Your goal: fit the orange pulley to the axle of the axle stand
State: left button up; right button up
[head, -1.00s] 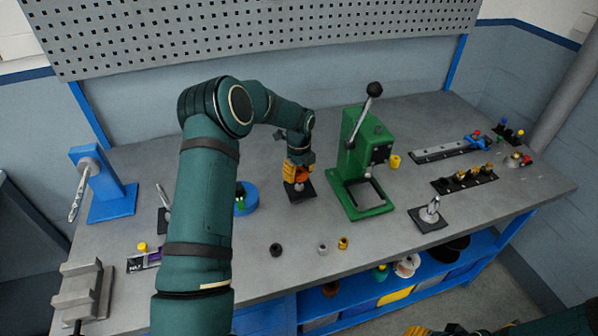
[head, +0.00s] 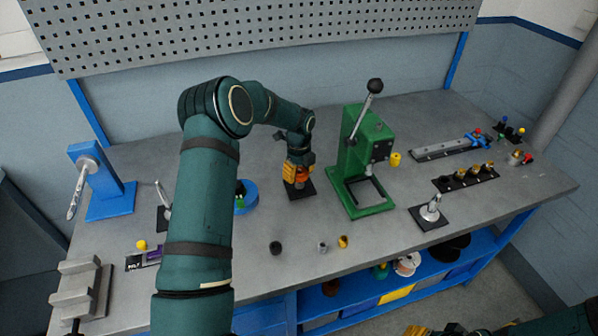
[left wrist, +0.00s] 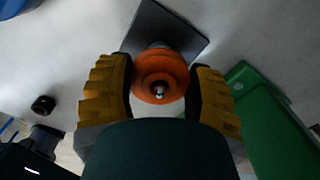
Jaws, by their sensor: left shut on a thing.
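The orange pulley (left wrist: 160,72) sits between the two yellow finger pads of my left gripper (left wrist: 159,95), which is shut on it. A silver axle tip (left wrist: 159,91) shows at the pulley's centre in the left wrist view. The axle stand's dark square base (left wrist: 180,30) lies beneath. In the head view the left gripper (head: 299,172) is over the stand's black base plate (head: 300,193), with a little orange showing. How far down the axle the pulley sits is hidden. Part of my right gripper (head: 448,330) shows at the bottom edge; its jaws cannot be made out.
A green press (head: 362,165) stands close to the right of the gripper. A blue round holder (head: 247,200) is to the left. Small collars, one of them black (head: 276,248), lie in front. Another black-based stand (head: 430,214) and several racks are on the right.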

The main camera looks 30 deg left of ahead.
aim_at(299, 184)
pick_arm(q)
jog(key=shift+f+b, duration=0.55)
jog(key=shift+f, duration=0.4)
jog(key=shift+f, duration=0.1)
jog(key=shift+f+b, duration=0.35)
jog(key=shift+f, duration=0.1)
jog(key=shift+s+d+f, duration=0.1)
jog(key=shift+s+f, duration=0.05)
jog(key=shift+f, duration=0.2)
jog(key=shift+c, duration=0.3)
jog(key=o, duration=1.3)
jog(key=shift+r, duration=0.1)
notch_tip(299, 184, up, 12)
jog(key=shift+f, duration=0.1)
